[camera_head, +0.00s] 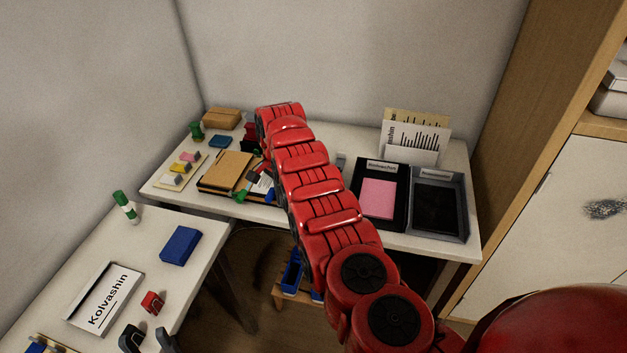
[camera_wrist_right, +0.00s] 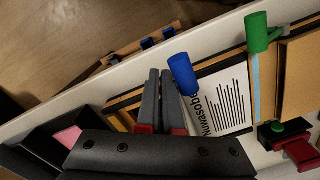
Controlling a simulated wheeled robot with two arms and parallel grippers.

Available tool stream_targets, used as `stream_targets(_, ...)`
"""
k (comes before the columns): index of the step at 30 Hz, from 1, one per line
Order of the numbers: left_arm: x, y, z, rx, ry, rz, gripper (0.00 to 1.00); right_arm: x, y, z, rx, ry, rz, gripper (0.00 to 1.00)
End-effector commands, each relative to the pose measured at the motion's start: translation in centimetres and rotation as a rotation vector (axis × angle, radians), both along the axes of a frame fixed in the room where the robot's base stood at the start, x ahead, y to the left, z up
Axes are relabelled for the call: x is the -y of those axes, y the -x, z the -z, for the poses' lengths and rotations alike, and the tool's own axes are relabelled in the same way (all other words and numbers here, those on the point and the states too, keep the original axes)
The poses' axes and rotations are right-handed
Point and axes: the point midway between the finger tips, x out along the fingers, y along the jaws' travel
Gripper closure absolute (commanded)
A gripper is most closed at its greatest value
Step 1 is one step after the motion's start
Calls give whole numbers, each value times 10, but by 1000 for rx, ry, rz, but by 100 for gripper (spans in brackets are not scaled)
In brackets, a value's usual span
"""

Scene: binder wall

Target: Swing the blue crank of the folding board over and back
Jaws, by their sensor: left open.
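The folding board (camera_head: 228,172) lies on the back table, partly hidden behind my right arm. In the right wrist view a white printed sheet (camera_wrist_right: 222,98) lies on it. The blue crank (camera_wrist_right: 183,74) stands up by the sheet's edge, just right of my right gripper's fingertips (camera_wrist_right: 160,73). The two fingers are close together with a narrow gap, and no object shows between them; I cannot tell contact with the crank. A green crank (camera_wrist_right: 257,35) stands further right. In the head view my left gripper (camera_head: 147,338) is open and empty at the bottom left, over the side table.
Black trays (camera_head: 438,205) and a pink pad (camera_head: 378,198) lie right of my right arm. A green object (camera_head: 197,131) and brown box (camera_head: 222,118) stand at the back left. The side table holds a blue block (camera_head: 180,246), name card (camera_head: 105,297) and glue stick (camera_head: 126,207).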

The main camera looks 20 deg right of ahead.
Motion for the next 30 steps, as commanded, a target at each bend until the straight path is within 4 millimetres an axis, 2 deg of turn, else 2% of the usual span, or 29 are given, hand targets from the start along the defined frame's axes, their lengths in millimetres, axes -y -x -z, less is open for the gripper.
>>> stream_targets(1, 1, 0, 6, -4, -19, 5, 50, 12, -5, 1, 15, 15, 19, 100)
stream_targets(17, 1, -1, 14, -5, -20, 5, 50, 4, -6, 2, 21, 20, 17, 100)
stream_targets(30, 1, -1, 11, -3, -19, 5, 50, 2, -3, 2, 13, 15, 8, 100)
